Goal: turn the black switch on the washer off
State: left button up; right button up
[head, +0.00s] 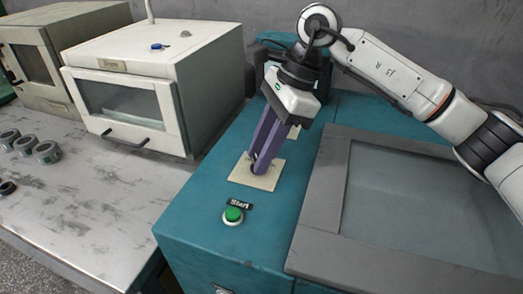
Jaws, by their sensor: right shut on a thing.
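The teal washer (180,215) stands in the middle and right of the head view, with a grey-framed glass lid (325,190) on its right part. A cream plate (243,176) lies on its top. My right gripper (258,165) reaches down from the upper right, and its purple fingers are shut at this plate. The black switch (252,168) is mostly hidden by the fingertips, with only a little dark part showing beside them. My left gripper is not in view.
A green button (233,215) with a black "Start" label (240,204) sits in front of the plate. A white oven (200,90) and a beige one (50,45) stand on the grey table (90,200) at left. Several grey rings (47,152) lie there.

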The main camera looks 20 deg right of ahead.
jog(key=shift+n+g, duration=0.3)
jog(key=shift+n, duration=0.6)
jog(key=o, duration=1)
jog(key=shift+o, duration=0.2)
jog(key=v, duration=1)
jog(key=shift+r, duration=0.2)
jog(key=shift+w, duration=0.1)
